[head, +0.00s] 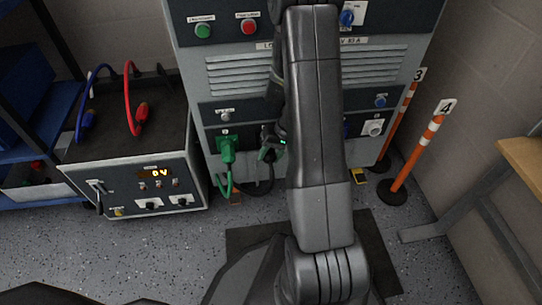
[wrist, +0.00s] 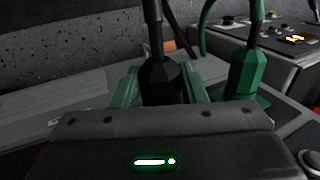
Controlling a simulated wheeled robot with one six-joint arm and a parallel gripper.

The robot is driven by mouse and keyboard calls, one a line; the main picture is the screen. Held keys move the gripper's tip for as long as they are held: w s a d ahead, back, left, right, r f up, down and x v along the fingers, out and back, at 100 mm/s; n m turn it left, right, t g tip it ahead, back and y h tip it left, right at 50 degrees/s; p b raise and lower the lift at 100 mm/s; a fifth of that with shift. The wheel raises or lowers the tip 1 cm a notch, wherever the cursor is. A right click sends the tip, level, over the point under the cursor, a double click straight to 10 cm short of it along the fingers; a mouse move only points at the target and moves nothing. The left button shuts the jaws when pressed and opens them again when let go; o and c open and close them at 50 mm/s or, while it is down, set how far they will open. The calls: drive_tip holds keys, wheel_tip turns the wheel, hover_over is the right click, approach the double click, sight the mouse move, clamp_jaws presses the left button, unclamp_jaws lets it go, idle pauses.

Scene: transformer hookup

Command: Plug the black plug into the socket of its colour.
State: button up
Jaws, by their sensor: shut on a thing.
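My gripper (head: 268,152) is in front of the lower panel of the grey transformer cabinet (head: 222,80), partly hidden by my arm in the head view. In the wrist view its two green fingers stand on either side of the black plug (wrist: 162,80), and it is shut on it. The black cable rises from the plug in that view. The plug's front end is hidden behind the gripper body, so I cannot tell whether it is in a socket. The black socket is not visible in either view.
A green plug (head: 227,150) sits in the green socket left of my gripper; it also shows in the wrist view (wrist: 245,72). A white socket (head: 373,128) is right of my arm. A test unit (head: 150,185) stands left, striped posts (head: 418,150) right.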

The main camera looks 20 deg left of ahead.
drive_tip(key=shift+w+a, duration=0.4)
drive_tip(key=shift+w, duration=0.25)
drive_tip(key=o, duration=1.2)
drive_tip(key=shift+r, duration=0.1)
drive_tip(key=p+v, duration=0.4)
drive_tip(key=v, duration=0.3)
idle(0.4)
drive_tip(key=p+v, duration=0.2)
drive_tip(key=v, duration=0.5)
drive_tip(key=shift+d+r+p, duration=0.15)
drive_tip(key=shift+r+p, duration=0.05)
drive_tip(key=shift+p, duration=0.2)
